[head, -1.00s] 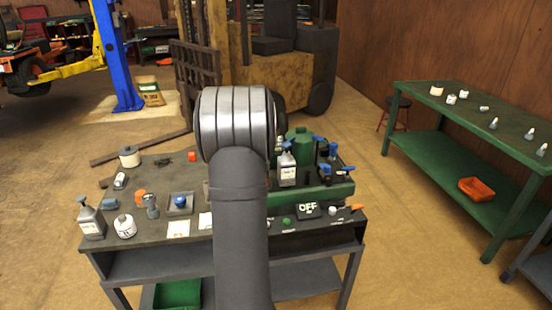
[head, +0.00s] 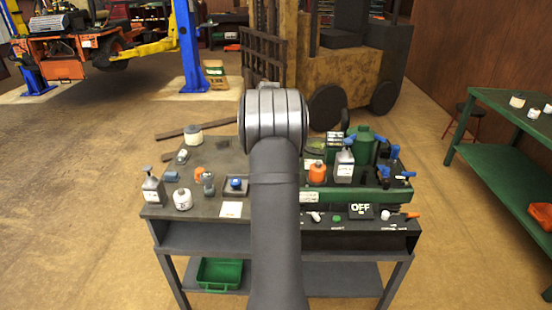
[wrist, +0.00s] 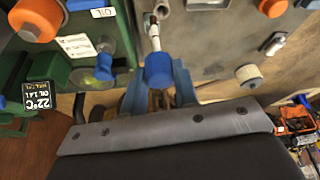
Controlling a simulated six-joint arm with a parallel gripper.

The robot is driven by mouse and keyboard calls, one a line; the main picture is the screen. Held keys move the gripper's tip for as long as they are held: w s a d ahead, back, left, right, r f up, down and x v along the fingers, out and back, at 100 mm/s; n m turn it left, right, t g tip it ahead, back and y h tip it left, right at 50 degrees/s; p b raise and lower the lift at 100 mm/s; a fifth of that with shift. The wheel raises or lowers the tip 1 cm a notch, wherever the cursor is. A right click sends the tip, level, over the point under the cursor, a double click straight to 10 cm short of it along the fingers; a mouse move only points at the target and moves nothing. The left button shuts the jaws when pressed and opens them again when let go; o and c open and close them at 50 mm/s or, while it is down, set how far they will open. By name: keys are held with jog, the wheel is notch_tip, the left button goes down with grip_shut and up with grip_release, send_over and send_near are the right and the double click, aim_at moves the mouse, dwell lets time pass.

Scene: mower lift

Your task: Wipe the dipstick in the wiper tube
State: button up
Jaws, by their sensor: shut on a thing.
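A blue handle (wrist: 158,70) shows in the middle of the wrist view, with a thin silver shaft running up from it; I take it to be the dipstick. My gripper (wrist: 158,92) is shut on this handle, its blue-grey fingers on either side. The shaft reaches a small grey metal fitting (wrist: 161,8) at the top edge; I cannot tell whether this is the wiper tube or whether the shaft is inside it. In the head view my arm hides the gripper and the dipstick.
The green machine (head: 345,198) with several blue-topped parts stands on the right of the bench (head: 215,152).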

jog(key=shift+w+a+f+n, duration=0.1)
jog(key=shift+w+a+f, duration=0.15)
jog(key=shift+f, duration=0.2)
jog(key=shift+w+a+f+n, duration=0.1)
jog(key=shift+w+a+f, duration=0.15)
jog(key=shift+f, duration=0.25)
jog(key=shift+w+a+f+n, duration=0.15)
jog(key=shift+a+f, duration=0.15)
jog(key=shift+f, duration=0.15)
jog(key=shift+f, duration=0.25)
dwell(0.8)
jog(key=shift+f, duration=1.3)
jog(key=shift+f, duration=0.15)
jog(key=shift+f, duration=1.35)
jog(key=shift+f, duration=0.1)
notch_tip(320, 180, up, 8)
dwell(1.0)
